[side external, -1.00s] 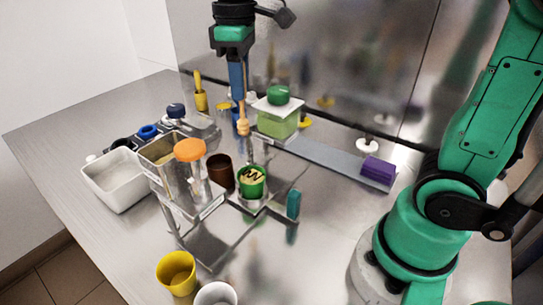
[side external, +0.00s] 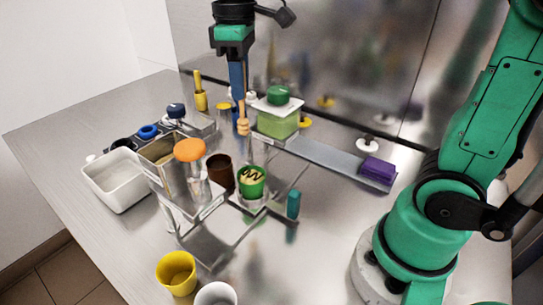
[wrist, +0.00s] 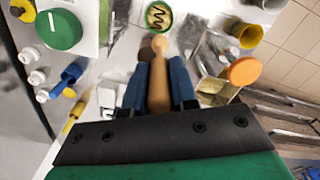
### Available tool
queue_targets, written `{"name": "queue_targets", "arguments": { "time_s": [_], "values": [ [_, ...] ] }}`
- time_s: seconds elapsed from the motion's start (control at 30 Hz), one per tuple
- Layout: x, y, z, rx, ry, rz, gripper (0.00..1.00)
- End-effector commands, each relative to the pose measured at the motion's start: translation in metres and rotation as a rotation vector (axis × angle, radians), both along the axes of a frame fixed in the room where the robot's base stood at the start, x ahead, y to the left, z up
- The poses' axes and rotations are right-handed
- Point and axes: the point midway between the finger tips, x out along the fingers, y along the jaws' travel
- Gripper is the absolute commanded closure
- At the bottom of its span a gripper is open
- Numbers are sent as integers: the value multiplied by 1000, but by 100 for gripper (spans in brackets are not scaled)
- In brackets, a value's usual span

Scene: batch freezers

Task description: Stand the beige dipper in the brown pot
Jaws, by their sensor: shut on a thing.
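The beige dipper (side external: 243,124) hangs upright from my gripper (side external: 238,98), its ridged head downward and clear of the table. In the wrist view the dipper (wrist: 158,88) is between the two blue fingers of my gripper (wrist: 159,78), which are shut on it. The brown pot (side external: 220,172) stands below and in front of the dipper in the side view, left of a green cup. In the wrist view the brown pot (wrist: 146,50) is partly hidden behind the dipper and the left finger. The dipper is outside the pot.
The green cup (side external: 251,187) with dark squiggles on its top stands close to the pot. An orange-topped container (side external: 190,150) is on the left. A green-lidded box (side external: 277,122) is behind right. A yellow cup (side external: 176,273) stands in front. Bare table lies at front right.

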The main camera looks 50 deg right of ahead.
Motion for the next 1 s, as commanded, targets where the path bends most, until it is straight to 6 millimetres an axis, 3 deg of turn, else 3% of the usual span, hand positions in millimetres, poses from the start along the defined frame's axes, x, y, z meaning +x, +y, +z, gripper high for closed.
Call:
{"name": "queue_targets", "arguments": {
  "time_s": [0.17,0.4,0.53,1.0],
  "values": [
    [13,0,-4,0,0,0,100],
    [57,-3,-26,0,0,-1,100],
    [73,-4,-37,0,0,-1,100],
    [80,-4,-72,0,0,0,100]
  ]
}}
